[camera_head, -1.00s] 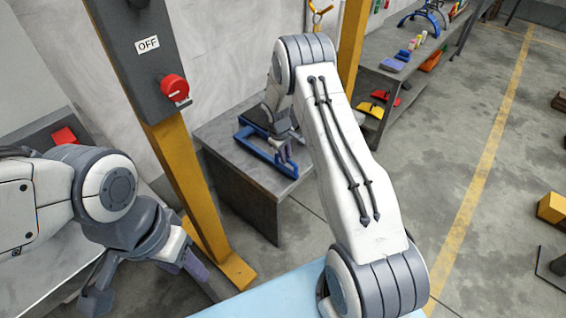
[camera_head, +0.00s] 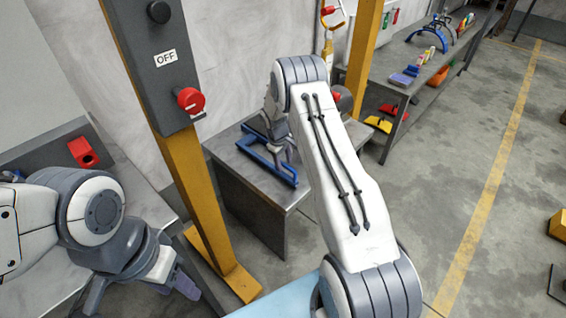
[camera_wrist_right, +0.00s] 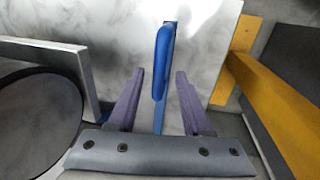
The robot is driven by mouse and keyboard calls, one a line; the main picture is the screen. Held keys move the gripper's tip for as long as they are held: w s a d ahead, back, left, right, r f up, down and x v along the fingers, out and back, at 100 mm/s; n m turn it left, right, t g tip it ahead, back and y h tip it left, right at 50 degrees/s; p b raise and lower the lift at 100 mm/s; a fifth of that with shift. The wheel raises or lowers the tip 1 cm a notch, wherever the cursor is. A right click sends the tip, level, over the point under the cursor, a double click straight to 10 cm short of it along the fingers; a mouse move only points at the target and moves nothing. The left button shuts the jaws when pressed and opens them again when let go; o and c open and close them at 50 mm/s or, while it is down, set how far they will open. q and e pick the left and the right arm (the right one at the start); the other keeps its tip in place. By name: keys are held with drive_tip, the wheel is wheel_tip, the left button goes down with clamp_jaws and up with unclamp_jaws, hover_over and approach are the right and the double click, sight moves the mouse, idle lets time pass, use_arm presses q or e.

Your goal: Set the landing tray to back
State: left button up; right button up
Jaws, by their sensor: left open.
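A blue frame (camera_head: 267,159), apparently the landing tray, lies on a grey table behind the yellow post. My right gripper (camera_head: 283,148) is over its right part, and my arm hides some of it. In the right wrist view, a raised blue bar (camera_wrist_right: 163,62) with a thin blue strip below stands between the two purple fingers of my right gripper (camera_wrist_right: 157,98). The fingers are apart, with a gap on both sides of the blue part. My left gripper (camera_head: 143,288) is open and empty at the lower left, far from the tray.
The yellow post (camera_head: 190,190) carries a dark box with an OFF label and a red button (camera_head: 190,101), between my arms. A grey shelf (camera_head: 400,85) with colored items stands at the back right. The grey table (camera_head: 240,180) has bare surface around the frame.

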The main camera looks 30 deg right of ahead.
wheel_tip(320, 180, up, 10)
drive_tip(key=a+p, duration=0.1)
drive_tip(key=shift+s+a+r, duration=0.15)
drive_tip(key=shift+s+a, duration=0.25)
idle(0.5)
